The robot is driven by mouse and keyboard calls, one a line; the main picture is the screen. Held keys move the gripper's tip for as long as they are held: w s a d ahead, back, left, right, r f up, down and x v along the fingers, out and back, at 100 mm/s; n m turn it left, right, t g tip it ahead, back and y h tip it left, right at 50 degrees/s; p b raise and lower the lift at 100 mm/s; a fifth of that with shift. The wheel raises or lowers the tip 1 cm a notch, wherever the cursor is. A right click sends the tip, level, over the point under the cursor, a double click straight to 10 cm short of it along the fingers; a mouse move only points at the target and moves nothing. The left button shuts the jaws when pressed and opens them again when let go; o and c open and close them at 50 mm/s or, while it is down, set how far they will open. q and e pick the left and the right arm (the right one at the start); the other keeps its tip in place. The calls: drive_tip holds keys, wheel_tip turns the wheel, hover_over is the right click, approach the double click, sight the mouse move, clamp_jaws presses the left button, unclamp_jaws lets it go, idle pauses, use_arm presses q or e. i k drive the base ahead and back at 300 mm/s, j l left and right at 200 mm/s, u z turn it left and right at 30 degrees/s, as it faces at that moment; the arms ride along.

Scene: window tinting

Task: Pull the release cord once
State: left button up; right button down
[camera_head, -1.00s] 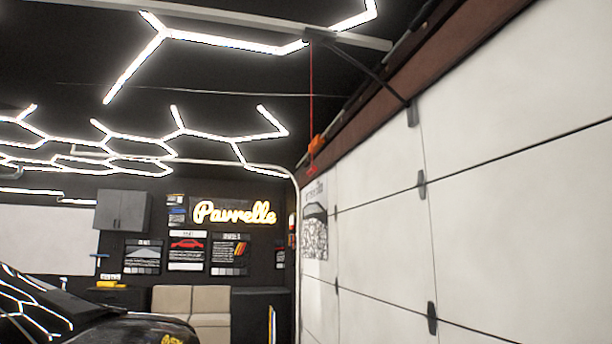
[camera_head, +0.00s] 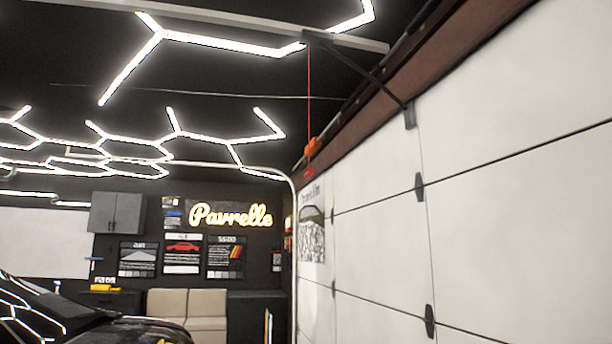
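The red release cord (camera_head: 309,110) hangs straight down from the overhead rail (camera_head: 250,22) near the top of the white garage door. A small red handle (camera_head: 309,172) is at its lower end, in front of the dark red beam above the door. An orange thing (camera_head: 311,147) shows just above the handle; I cannot tell whether it is on the cord or behind it. Neither of my grippers is in view, and nothing is seen touching the cord.
The closed white garage door (camera_head: 510,200) fills the right side. A dark car (camera_head: 60,320) stands at the lower left. A beige sofa (camera_head: 187,308), a grey cabinet (camera_head: 117,213) and a lit sign (camera_head: 231,215) are at the back wall. A curved rail (camera_head: 293,195) runs beside the door.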

sight(311, 171)
drive_tip(key=i+j, duration=0.1)
drive_tip(key=i, duration=1.45)
drive_tip(key=i+z, duration=0.1)
drive_tip(key=i, duration=1.5)
